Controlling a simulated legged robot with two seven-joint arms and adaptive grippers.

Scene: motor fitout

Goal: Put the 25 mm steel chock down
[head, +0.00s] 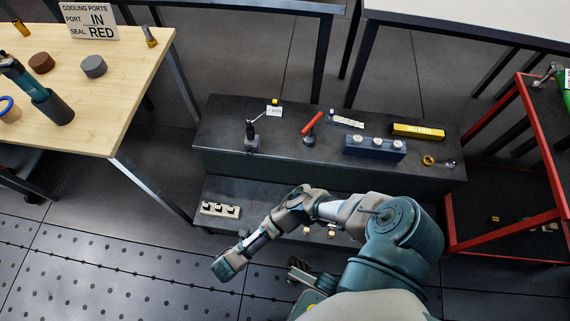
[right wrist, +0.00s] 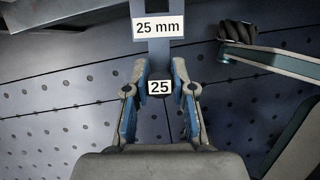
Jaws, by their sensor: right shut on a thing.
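The 25 mm steel chock (right wrist: 158,53) is a blue-grey bar shape with white "25 mm" and "25" labels. My right gripper (right wrist: 158,88) is shut on it, one finger on each side of the "25" label. Dotted floor plates show behind it in the right wrist view. The chock's lower part is hidden by the gripper. In the head view the right arm reaches left, and its end (head: 229,264) is over the floor in front of the low dark bench; the chock cannot be made out there. My left gripper is not in view.
A dark stepped bench (head: 290,163) holds a red-handled tool (head: 312,124), a blue block (head: 374,147) and a yellow bar (head: 418,131). A white socketed block (head: 220,210) sits on its lower step. A wooden table (head: 115,80) stands left, a red-framed rack (head: 450,205) right.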

